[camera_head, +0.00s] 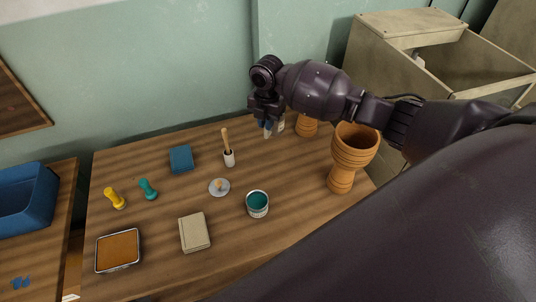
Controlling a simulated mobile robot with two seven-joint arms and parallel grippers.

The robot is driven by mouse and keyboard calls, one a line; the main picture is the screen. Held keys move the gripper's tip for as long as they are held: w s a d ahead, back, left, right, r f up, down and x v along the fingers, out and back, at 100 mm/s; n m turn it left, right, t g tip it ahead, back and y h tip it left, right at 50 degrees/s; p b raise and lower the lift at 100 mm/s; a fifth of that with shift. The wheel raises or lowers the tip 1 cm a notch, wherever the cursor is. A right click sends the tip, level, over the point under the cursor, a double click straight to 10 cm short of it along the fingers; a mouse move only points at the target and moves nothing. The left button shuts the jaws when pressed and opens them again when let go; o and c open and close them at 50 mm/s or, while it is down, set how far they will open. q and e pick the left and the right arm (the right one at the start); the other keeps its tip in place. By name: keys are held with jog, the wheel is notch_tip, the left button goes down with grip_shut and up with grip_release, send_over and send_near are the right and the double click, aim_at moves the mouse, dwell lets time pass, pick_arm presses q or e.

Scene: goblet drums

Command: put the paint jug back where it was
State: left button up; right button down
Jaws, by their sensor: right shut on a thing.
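My right gripper (267,126) is over the back of the wooden table, pointing down, with its fingers shut on a small pale thing that they mostly hide. A small whitish container (281,123) shows just right of the fingers; I cannot tell whether it is the held thing or stands behind it. I cannot make out a jug handle or spout on either. A round pot of teal paint (257,204) stands upright at the table's middle front, apart from the gripper. My left gripper is not in view.
Two orange goblet drums (354,155) (306,126) stand at the right. A white cup with a wooden handle (228,158), grey disc (219,187), blue block (181,159), beige block (194,232), yellow (115,198) and teal (148,189) knobs and orange tray (118,251) are spread leftward. Bare wood lies between them.

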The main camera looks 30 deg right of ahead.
notch_tip(320, 180, down, 15)
jog(key=shift+b, duration=1.1)
jog(key=shift+f, duration=0.15)
jog(key=c, duration=1.3)
grip_release()
jog(key=shift+o, duration=0.7)
